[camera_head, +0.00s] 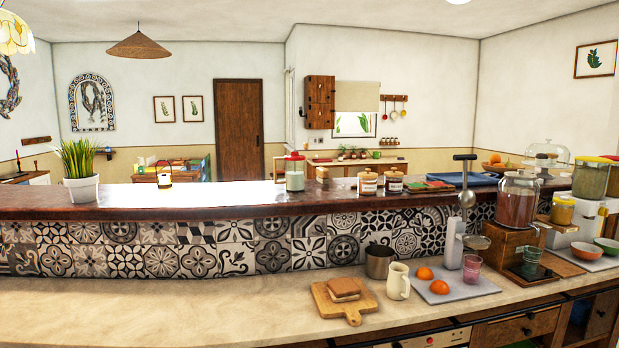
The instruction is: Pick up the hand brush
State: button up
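I cannot make out a hand brush for certain in the head view. A small light-brown item (322,175) stands on the raised wooden bar top (230,199), right of a clear jar with a red lid; it is too small to tell what it is. My gripper is not in view, so its state does not show.
The lower counter (150,312) is clear on the left. To the right are a cutting board (326,306) with bread, a metal cup (379,261), a cream pitcher (398,282), a juicer (455,240) and a drink dispenser (517,201). A potted plant (82,188) stands on the bar.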

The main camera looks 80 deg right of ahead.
aim_at(322, 173)
jog(key=z, duration=1.75)
